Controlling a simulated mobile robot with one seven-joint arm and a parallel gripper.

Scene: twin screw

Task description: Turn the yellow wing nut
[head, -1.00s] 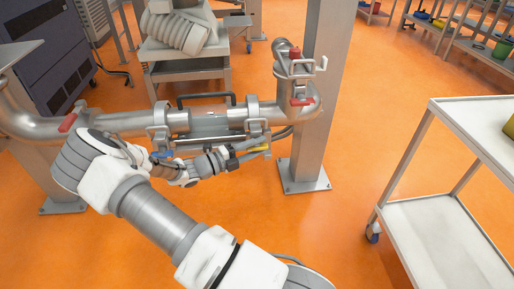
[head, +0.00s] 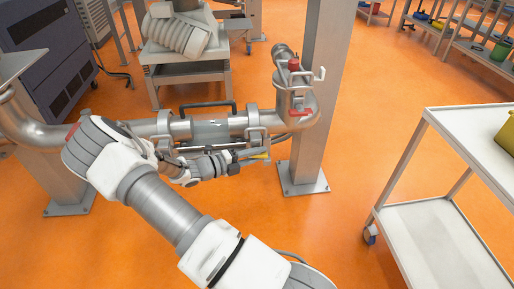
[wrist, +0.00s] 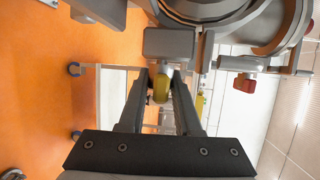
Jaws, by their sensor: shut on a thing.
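The yellow wing nut (wrist: 162,88) shows between my two fingers in the wrist view, below a grey block on the pipe clamp. My gripper (wrist: 162,80) is shut on it, with one dark finger on each side. In the head view my gripper (head: 246,160) reaches the right-hand pipe clamp (head: 256,135) from the left. Only a small yellow patch (head: 262,156) shows there beside the fingers. My arm hides part of the pipe's left side.
A steel pipe (head: 146,127) runs across with a black handle (head: 207,104) above it. A red-capped valve (head: 294,66) stands near a grey post (head: 306,150). A white cart (head: 440,212) stands at right. Orange floor between post and cart is clear.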

